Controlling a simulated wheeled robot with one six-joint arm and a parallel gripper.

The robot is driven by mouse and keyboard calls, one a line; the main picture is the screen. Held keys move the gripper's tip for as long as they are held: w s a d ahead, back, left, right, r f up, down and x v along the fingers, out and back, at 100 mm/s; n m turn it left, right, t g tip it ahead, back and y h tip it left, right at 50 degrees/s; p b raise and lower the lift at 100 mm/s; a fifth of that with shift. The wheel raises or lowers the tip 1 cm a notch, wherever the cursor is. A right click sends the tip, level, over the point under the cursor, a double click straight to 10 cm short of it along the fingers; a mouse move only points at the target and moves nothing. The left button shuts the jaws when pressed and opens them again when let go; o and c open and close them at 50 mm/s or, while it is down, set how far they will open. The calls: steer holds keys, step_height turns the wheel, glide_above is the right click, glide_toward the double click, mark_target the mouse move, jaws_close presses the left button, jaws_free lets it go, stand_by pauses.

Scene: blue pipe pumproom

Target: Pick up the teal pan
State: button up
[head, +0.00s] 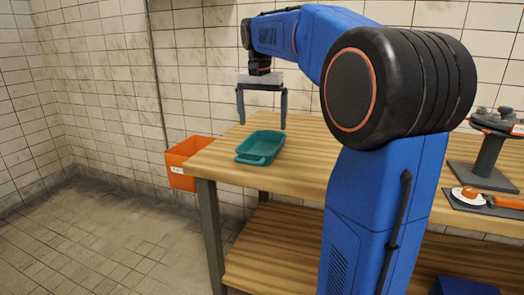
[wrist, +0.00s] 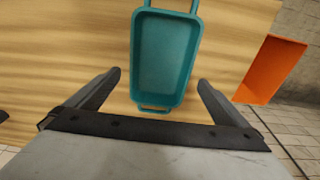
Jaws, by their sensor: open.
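The teal pan (head: 261,146) is a shallow rectangular tray with a handle at each short end. It sits upright on the wooden table (head: 310,155), near its left end. In the wrist view the pan (wrist: 165,58) lies ahead of the fingers, its near handle close to the gap between them. My gripper (head: 262,121) is open and empty, pointing down above the pan in the head view. Its two fingers (wrist: 158,80) also show in the wrist view, spread wider than the pan. No contact with the pan shows.
An orange bin (head: 183,165) stands beyond the table's left end and also shows in the wrist view (wrist: 270,70). A grey stand (head: 482,160) and an orange-handled tool (head: 500,201) are on the table's right. The tabletop around the pan is clear. A tiled wall is behind.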

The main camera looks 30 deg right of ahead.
mark_target(263, 152)
steer(key=shift+w+d+f, duration=0.1)
steer(key=shift+f, duration=1.45)
steer(key=shift+w+d+f, duration=0.15)
steer(key=shift+f, duration=1.35)
steer(key=shift+w+d+f, duration=0.1)
steer(key=shift+f, duration=1.45)
steer(key=c, duration=0.9)
steer(key=shift+c, duration=0.2)
